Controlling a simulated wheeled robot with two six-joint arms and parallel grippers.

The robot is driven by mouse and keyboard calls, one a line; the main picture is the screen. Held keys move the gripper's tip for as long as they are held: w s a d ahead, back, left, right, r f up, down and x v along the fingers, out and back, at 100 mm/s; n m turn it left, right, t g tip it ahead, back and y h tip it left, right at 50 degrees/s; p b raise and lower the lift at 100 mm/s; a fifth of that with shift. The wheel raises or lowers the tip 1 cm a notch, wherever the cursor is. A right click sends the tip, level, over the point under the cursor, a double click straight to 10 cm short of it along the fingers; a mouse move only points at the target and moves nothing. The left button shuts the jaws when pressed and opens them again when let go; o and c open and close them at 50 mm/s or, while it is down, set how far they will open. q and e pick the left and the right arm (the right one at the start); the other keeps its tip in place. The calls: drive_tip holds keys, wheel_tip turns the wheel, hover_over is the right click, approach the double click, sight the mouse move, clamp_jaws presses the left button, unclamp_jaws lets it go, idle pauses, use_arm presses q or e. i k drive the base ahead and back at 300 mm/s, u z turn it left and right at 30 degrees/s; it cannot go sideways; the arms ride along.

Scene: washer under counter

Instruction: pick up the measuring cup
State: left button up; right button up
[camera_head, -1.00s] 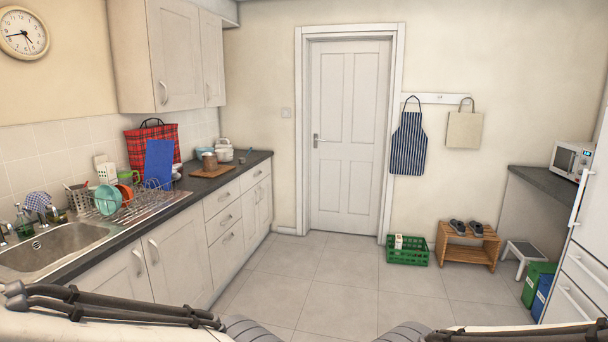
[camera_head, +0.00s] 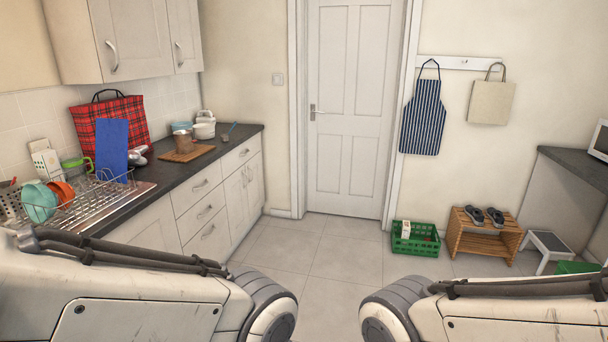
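I cannot clearly make out the measuring cup. A green-handled cup or jug (camera_head: 76,168) stands behind the dish rack, partly hidden by the dishes. A small blue long-handled item (camera_head: 228,133) lies near the far end of the counter, too small to identify. Both are well ahead of me on the left. Parts of my two arms fill the lower left and lower right, but neither gripper shows.
The dark counter (camera_head: 196,168) runs along the left wall. It carries a wire dish rack (camera_head: 88,202), a blue board (camera_head: 112,148), a red tartan bag (camera_head: 133,118) and a wooden board (camera_head: 187,153). A green crate (camera_head: 416,244) and wooden rack (camera_head: 484,240) stand by the wall. Mid-floor is clear.

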sight(224, 138)
drive_tip(key=i, duration=6.85)
drive_tip(key=u, duration=3.2)
